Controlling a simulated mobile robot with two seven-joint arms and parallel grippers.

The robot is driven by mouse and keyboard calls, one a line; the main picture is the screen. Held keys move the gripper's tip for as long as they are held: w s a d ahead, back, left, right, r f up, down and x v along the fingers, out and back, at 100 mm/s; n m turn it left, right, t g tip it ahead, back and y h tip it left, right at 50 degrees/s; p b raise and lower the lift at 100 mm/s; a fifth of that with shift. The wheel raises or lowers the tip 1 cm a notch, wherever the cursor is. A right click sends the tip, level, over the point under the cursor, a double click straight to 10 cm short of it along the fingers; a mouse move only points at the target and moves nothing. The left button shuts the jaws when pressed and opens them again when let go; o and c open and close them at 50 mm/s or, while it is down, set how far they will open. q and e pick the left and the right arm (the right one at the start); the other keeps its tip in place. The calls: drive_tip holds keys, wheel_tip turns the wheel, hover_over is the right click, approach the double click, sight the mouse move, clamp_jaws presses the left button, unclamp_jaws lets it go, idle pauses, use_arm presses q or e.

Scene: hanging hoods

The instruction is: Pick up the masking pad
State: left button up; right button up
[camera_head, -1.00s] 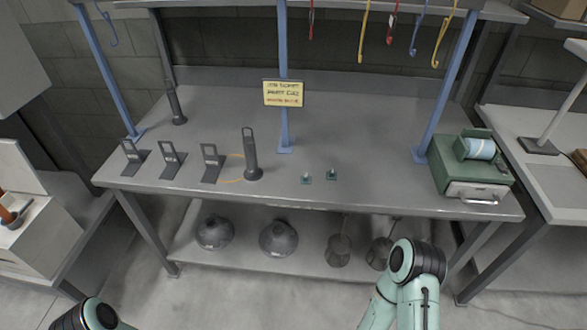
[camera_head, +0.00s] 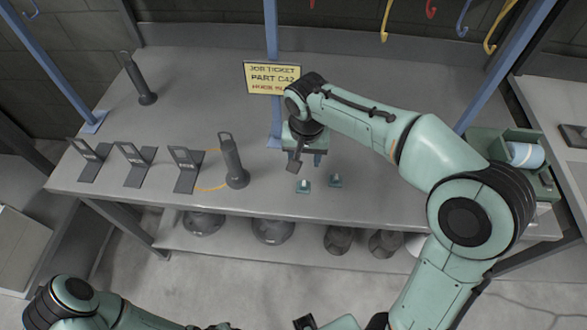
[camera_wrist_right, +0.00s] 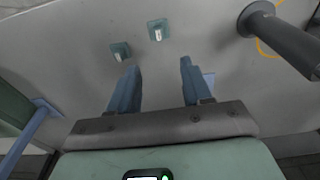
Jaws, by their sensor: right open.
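Two small teal pads, each with a pale stub on top, lie flat near the bench's front edge. The left pad (camera_head: 304,187) and the right pad (camera_head: 336,181) match, and I cannot tell which is meant. My right gripper (camera_head: 304,160) hangs over the bench, pointing down, just behind the pads. In the right wrist view the blue fingers of my right gripper (camera_wrist_right: 159,68) are apart with nothing between them. There the left pad (camera_wrist_right: 157,30) and right pad (camera_wrist_right: 120,51) lie beyond the fingertips, untouched.
A dark upright post (camera_head: 234,163) stands left of the pads, beside an orange loop (camera_head: 211,185). Several dark card stands line the bench's left front. A green box (camera_head: 513,158) with a roll is at right. A yellow ticket sign (camera_head: 272,78) hangs behind my gripper.

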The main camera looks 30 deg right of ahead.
hover_over(304, 183)
drive_tip(key=s, duration=0.1)
wheel_tip(304, 183, down, 7)
drive_tip(key=shift+r+b, duration=0.1)
drive_tip(key=shift+b, duration=0.35)
drive_tip(key=f, duration=0.5)
drive_tip(key=shift+w+a+f, duration=0.1)
drive_tip(key=shift+w+f, duration=0.2)
drive_tip(key=shift+w, duration=0.1)
clamp_jaws()
